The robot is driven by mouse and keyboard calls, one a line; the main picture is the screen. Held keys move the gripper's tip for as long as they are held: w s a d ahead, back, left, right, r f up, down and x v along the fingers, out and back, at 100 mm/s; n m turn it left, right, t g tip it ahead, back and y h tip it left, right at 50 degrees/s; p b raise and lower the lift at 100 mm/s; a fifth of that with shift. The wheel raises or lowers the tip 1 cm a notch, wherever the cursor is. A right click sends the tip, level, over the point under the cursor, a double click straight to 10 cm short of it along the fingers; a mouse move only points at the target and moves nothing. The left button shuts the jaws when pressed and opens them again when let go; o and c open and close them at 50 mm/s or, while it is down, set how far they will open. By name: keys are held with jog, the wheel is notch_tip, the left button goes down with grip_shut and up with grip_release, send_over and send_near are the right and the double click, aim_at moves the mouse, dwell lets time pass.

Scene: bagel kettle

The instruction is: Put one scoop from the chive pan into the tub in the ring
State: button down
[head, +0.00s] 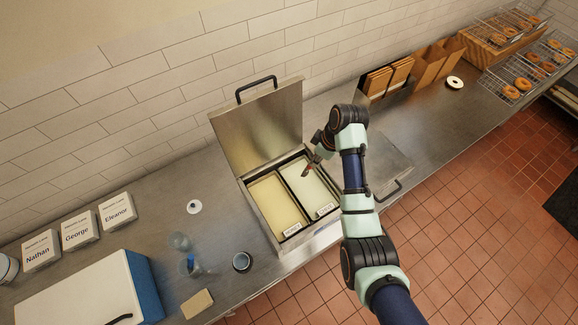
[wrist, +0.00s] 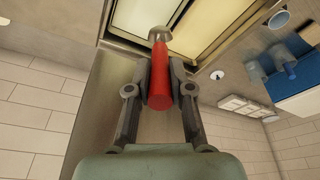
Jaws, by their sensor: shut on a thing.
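My gripper (wrist: 160,75) is shut on the red handle of a scoop (wrist: 161,85). The scoop's metal head (wrist: 160,33) points away from the jaws and appears near the back of the pans; I cannot tell its height or whether it holds anything. In the head view my gripper (head: 317,158) hangs over the back of the right pan. That pale pan (head: 310,186) sits beside a yellower pan (head: 270,200) in an open steel well. Their front labels are too small to read. A small round tub in a dark ring (head: 242,262) stands left of the well.
The well's raised lid (head: 258,125) stands behind the pans. Clear cups (head: 188,265), a white disc (head: 194,207) and a sponge-like block (head: 197,304) lie left. Name-labelled boxes (head: 79,230) and a blue cooler (head: 135,285) are farther left. Bagel racks (head: 515,80) stand far right.

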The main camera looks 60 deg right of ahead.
notch_tip(320, 180, down, 16)
jog(key=s+d+b, duration=0.1)
jog(key=b, duration=1.1)
jog(key=shift+s+f, duration=0.2)
jog(key=shift+s, duration=0.1)
jog(key=shift+s+r, duration=0.1)
jog(key=shift+s, duration=0.05)
jog(key=shift+s+p, duration=0.45)
jog(key=shift+p, duration=0.15)
jog(key=shift+w, duration=0.15)
jog(key=w+b, duration=0.1)
jog(key=w, duration=0.2)
jog(key=shift+w+a, duration=0.1)
jog(key=shift+w, duration=0.25)
